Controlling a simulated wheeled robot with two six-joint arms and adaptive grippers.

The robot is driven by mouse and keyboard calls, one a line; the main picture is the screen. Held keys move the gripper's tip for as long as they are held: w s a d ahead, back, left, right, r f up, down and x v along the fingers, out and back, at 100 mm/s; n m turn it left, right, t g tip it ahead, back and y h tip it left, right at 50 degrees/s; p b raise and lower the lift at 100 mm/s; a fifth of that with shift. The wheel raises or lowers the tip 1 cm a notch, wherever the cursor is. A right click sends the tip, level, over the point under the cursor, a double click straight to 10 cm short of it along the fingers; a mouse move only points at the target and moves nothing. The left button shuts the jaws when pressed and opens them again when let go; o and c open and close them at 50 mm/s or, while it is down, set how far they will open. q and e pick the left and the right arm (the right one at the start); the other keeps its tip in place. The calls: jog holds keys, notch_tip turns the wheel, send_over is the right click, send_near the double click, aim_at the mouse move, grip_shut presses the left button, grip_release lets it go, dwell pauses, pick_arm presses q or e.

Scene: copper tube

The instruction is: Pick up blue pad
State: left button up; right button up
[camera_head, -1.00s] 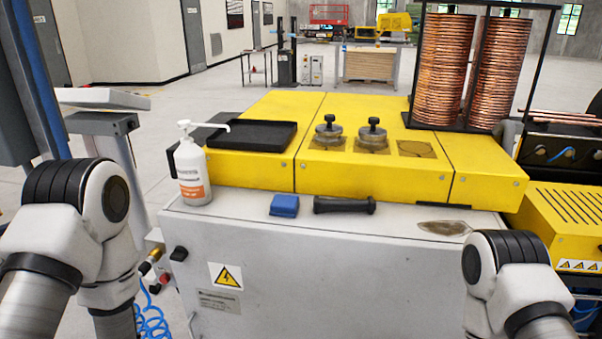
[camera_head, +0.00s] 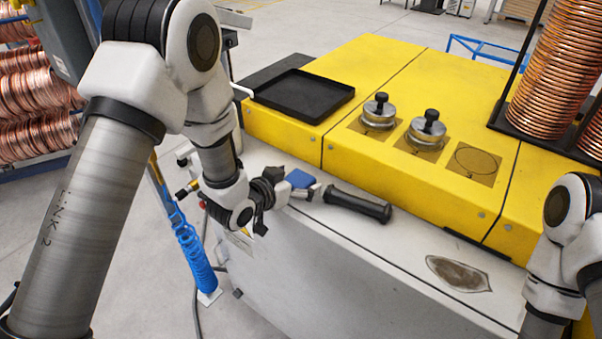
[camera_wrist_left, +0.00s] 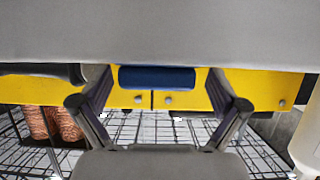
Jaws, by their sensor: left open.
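The blue pad (camera_head: 299,179) lies on the grey cabinet top, in front of the yellow machine. My left gripper (camera_head: 293,190) is at the pad in the head view and partly covers it. In the left wrist view the blue pad (camera_wrist_left: 157,76) shows between the two spread fingers of my left gripper (camera_wrist_left: 160,92), with a gap on each side. The gripper is open and holds nothing. My right arm shows at the right edge of the head view, but its gripper is out of frame.
A black handle-like tool (camera_head: 357,203) lies right of the pad. A white bottle (camera_wrist_left: 308,140) stands at the side in the wrist view. The yellow machine (camera_head: 375,165) carries a black tray (camera_head: 303,95) and two metal weights. A brown patch (camera_head: 459,274) is on the cabinet top.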

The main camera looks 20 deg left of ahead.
pick_arm(q)
jog(key=shift+w+d+f, duration=0.15)
jog(key=shift+w+d, duration=0.25)
jog(key=shift+w, duration=0.1)
jog(key=shift+d, duration=0.1)
jog(key=shift+s, duration=0.25)
jog(key=shift+s+a, duration=0.15)
jog(key=shift+a, duration=0.2)
jog(key=c, duration=0.4)
jog(key=shift+a, duration=0.1)
jog(key=c, duration=0.6)
jog(key=shift+c, duration=0.8)
jog(key=shift+d, duration=0.2)
jog(key=shift+c, duration=0.2)
pick_arm(e)
jog(key=shift+s+d+r, duration=0.15)
jog(key=shift+s+r, duration=0.05)
jog(key=shift+r, duration=0.1)
